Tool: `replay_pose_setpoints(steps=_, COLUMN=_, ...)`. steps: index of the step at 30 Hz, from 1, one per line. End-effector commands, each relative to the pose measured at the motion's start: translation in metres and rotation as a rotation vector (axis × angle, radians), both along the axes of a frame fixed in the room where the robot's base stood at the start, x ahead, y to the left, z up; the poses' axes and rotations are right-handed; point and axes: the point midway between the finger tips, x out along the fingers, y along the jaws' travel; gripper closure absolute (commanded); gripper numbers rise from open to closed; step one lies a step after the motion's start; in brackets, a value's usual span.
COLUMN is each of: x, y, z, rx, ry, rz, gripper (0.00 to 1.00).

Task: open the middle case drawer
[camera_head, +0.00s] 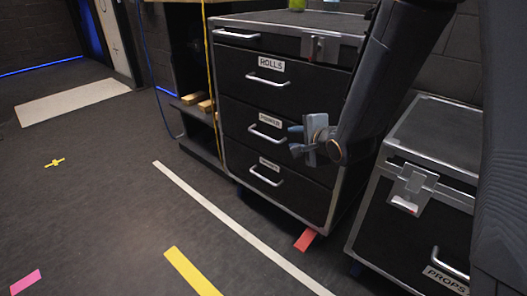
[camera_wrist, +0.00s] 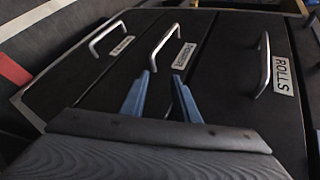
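The black case (camera_head: 323,165) with metal edges holds three stacked drawers, all shut. The middle drawer (camera_head: 238,118) has a silver bar handle (camera_head: 267,133) and a small white label. In the wrist view the middle handle (camera_wrist: 163,42) lies just beyond my fingertips, with its label beside it. My gripper (camera_head: 294,140) is in front of the case's right part, beside the middle handle in the head view. In the wrist view my gripper (camera_wrist: 160,75) has its two blue fingers apart, with nothing between them. No contact with the handle is visible.
The top drawer (camera_head: 309,83) is labelled ROLLS; the bottom drawer handle (camera_head: 265,177) is below. A PROPS case (camera_head: 404,247) stands at the right. A wooden shelf unit (camera_head: 180,60) stands at the left. The floor (camera_head: 110,200) in front is clear apart from tape marks.

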Motion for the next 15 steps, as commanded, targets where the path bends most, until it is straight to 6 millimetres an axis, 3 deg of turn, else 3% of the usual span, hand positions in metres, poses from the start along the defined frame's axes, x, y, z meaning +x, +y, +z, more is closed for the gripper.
replay_pose_setpoints(steps=1, x=0.010, y=0.010, z=-0.019, rx=0.073, ry=-0.010, rz=-0.004, gripper=0.72)
replay_pose_setpoints(steps=4, x=0.020, y=0.027, z=-0.030, rx=0.216, ry=-0.026, rz=-0.011, gripper=0.72)
replay_pose_setpoints(steps=9, x=0.030, y=0.047, z=-0.042, rx=0.403, ry=-0.032, rz=-0.008, gripper=0.72)
replay_pose_setpoints(steps=15, x=0.034, y=0.058, z=-0.046, rx=0.510, ry=-0.029, rz=-0.002, gripper=0.72)
